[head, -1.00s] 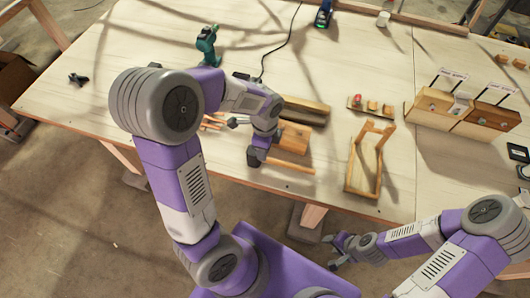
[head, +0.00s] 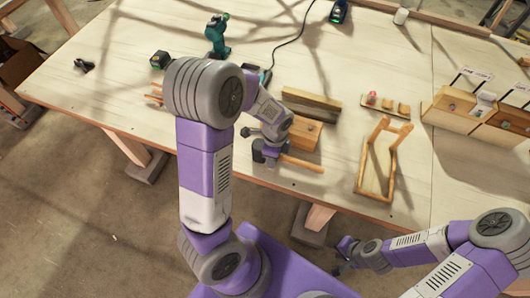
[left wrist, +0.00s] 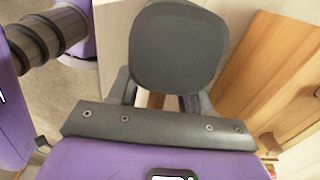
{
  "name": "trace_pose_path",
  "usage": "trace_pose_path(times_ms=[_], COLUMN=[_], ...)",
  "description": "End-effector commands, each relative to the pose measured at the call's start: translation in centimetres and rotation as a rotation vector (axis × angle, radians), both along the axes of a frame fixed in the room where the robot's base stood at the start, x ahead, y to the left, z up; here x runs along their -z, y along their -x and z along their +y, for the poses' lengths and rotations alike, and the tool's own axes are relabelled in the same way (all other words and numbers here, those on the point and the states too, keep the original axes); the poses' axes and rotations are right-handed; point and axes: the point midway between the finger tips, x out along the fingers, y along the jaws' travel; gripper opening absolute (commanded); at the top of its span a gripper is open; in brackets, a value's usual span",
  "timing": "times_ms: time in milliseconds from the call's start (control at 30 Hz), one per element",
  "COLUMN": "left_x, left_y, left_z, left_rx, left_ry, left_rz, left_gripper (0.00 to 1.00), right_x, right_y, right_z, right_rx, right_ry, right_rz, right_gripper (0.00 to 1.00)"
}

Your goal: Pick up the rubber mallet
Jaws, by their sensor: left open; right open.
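The rubber mallet lies on the workbench in the head view, its pale wooden handle (head: 305,164) pointing right towards the front edge. Its dark head (head: 259,151) is beside my left gripper (head: 272,155), which hides part of it. In the left wrist view the grey rounded mallet head (left wrist: 180,48) fills the top middle, close to the camera. It covers the ends of my left gripper's fingers (left wrist: 160,95), which stand apart. The handle is mostly hidden there. My right gripper (head: 343,256) is open and empty, off the bench's front edge.
A wooden block (head: 305,134) and a dark lath form (head: 311,106) lie just behind the handle. A wooden frame (head: 378,190) lies to the right. A green drill (head: 216,38) and a tape measure (head: 160,60) stand at the back left.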

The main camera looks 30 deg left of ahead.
Motion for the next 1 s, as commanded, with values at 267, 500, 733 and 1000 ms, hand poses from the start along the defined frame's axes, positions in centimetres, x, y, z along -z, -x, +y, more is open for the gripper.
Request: trace_pose_path(times_ms=[267,500,733,1000], left_x=[0.1,0.0,0.0,-1.9], left_y=[0.0,0.0,0.0,-0.1], left_z=[0.0,0.0,0.0,0.0], left_rx=[0.000,0.000,0.000,0.000], left_ry=[0.000,0.000,0.001,0.002], left_rz=[0.000,0.000,-0.001,-0.006], left_gripper=[0.41,0.04,0.00,0.00], right_x=[0.0,0.0,0.0,-0.5], right_y=[0.0,0.0,0.0,0.0], right_z=[0.0,0.0,0.0,0.0], right_rx=[0.000,0.000,0.000,0.000], right_ry=[0.000,0.000,0.000,0.000], right_rz=[0.000,0.000,0.000,0.000], right_gripper=[0.43,0.43,0.43,0.43])
